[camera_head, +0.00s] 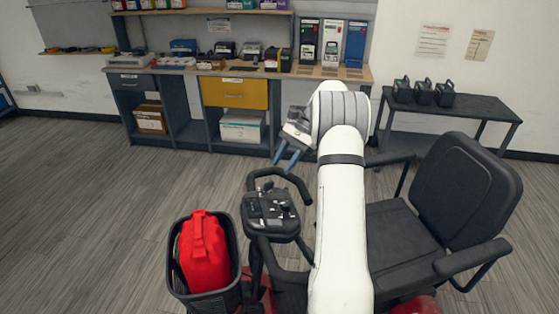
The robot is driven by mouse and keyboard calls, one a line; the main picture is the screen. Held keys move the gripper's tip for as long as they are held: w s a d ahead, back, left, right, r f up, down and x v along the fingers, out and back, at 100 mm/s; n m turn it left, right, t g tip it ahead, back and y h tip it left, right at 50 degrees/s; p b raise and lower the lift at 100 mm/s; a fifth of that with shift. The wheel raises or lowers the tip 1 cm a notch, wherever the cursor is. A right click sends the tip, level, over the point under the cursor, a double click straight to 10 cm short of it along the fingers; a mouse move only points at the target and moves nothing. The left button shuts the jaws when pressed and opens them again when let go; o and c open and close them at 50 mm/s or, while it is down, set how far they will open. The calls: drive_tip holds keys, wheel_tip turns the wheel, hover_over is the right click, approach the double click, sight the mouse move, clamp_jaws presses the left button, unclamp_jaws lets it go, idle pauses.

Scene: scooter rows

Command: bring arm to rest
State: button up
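My white arm rises from the bottom middle of the head view and bends at the top, with my gripper (286,157) pointing down and to the left. Its two blue-grey fingers stand apart with a gap between them, and nothing shows in the gap. The gripper appears in front of the workbench and above the scooter's handlebar in the picture; its exact height over the handlebar I cannot tell. My arm hides part of the scooter and its seat.
The scooter has a dark control console (270,208), a black seat (465,190) and a basket (233,290) holding a red bag (203,250). Behind are a workbench (340,73) with devices and a side table (480,104) with several black items. Open floor (80,200) lies left.

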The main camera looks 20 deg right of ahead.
drive_tip(key=s+a+r+n+t+h, duration=0.1)
drive_tip(key=s+a+r+n+h, duration=0.3)
drive_tip(key=s+a, duration=0.5)
drive_tip(key=s+a+r+n+t+h, duration=0.25)
drive_tip(key=s+a+r+n, duration=0.35)
drive_tip(key=s, duration=0.5)
drive_tip(key=s+a+f+n+t+h, duration=0.1)
drive_tip(key=s+a+f+n+h, duration=0.1)
drive_tip(key=s, duration=0.8)
drive_tip(key=shift+a+n+t, duration=0.15)
drive_tip(key=shift+n+t, duration=0.2)
drive_tip(key=shift+n, duration=0.35)
